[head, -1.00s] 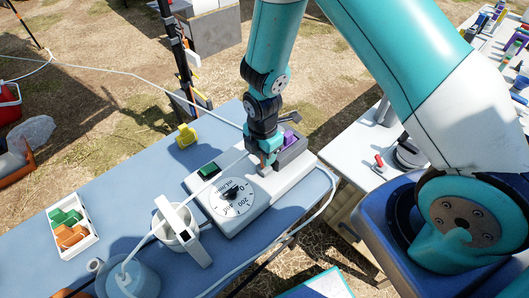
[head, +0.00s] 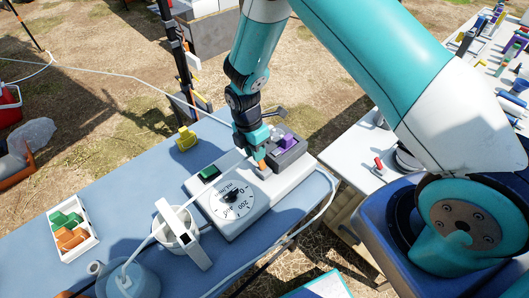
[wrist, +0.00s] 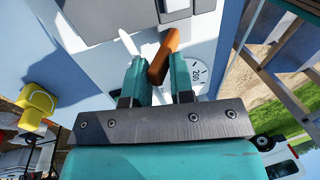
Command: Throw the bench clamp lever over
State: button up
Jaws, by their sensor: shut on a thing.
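The clamp lever shows as an orange handle (wrist: 163,55) between my gripper's fingers in the wrist view. Its orange end (head: 260,165) also shows just below the fingers in the head view. My gripper (wrist: 160,80) is shut on it; in the head view my gripper (head: 255,155) points down over the white pump box (head: 257,203), near its far end. The lever leans in the wrist view, with its upper end past the fingertips. Its pivot and the clamp body are mostly hidden by the fingers and wrist.
A dark grey block (head: 291,158) with a purple piece (head: 286,141) stands close right of my gripper. A dial (head: 232,200) and a green switch (head: 208,173) are on the box. A white tubing line loops around its right side. A yellow object (head: 186,138) stands behind left.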

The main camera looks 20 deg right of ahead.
jog(key=shift+w, duration=0.15)
jog(key=shift+o, duration=0.5)
jog(key=shift+w+a+f+g+b, duration=0.15)
jog(key=shift+w+f+g+b, duration=0.2)
jog(key=shift+w+f+b, duration=0.15)
jog(key=shift+w+a+f+g+b, duration=0.15)
jog(key=shift+w+f+g+b, duration=0.2)
jog(key=shift+f+b, duration=0.25)
jog(key=shift+w+a+f+g+h, duration=0.1)
jog(key=shift+w+g+h, duration=0.1)
jog(key=shift+g+h, duration=0.1)
jog(key=shift+o, duration=0.2)
jog(key=o, duration=0.5)
jog(key=shift+f, duration=0.1)
jog(key=shift+w+r, duration=0.1)
jog(key=shift+r, duration=0.1)
